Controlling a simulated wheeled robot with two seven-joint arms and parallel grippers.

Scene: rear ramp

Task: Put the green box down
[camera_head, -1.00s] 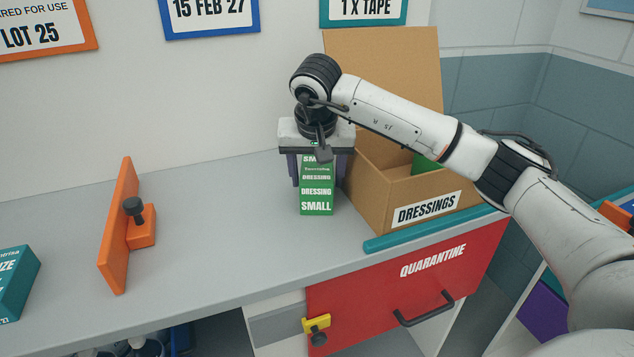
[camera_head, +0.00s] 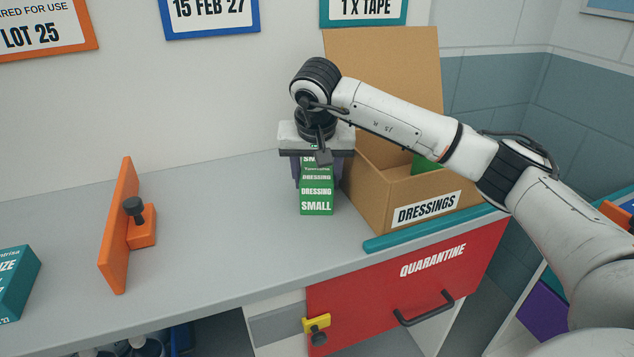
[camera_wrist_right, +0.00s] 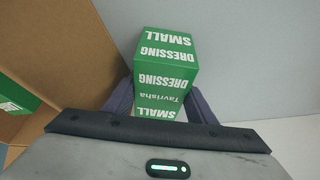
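The green box (camera_head: 317,200), labelled DRESSING SMALL, is upright at the counter's surface, left of the cardboard carton. Whether its base touches the counter or is just above it, I cannot tell. My right gripper (camera_head: 317,172) points down over its upper part with a finger on each side, shut on it. The right wrist view shows the green box (camera_wrist_right: 165,65) between the two dark fingers, which lie close against its sides. The gripper and wrist hide the box's top in the head view. My left gripper is not in view.
The open cardboard carton (camera_head: 385,212), labelled DRESSINGS, stands close to the right, with green inside. A teal strip (camera_head: 435,229) lies before it. An orange bracket (camera_head: 120,225) and a teal box (camera_head: 14,284) are on the left. The grey counter (camera_head: 220,220) between is clear.

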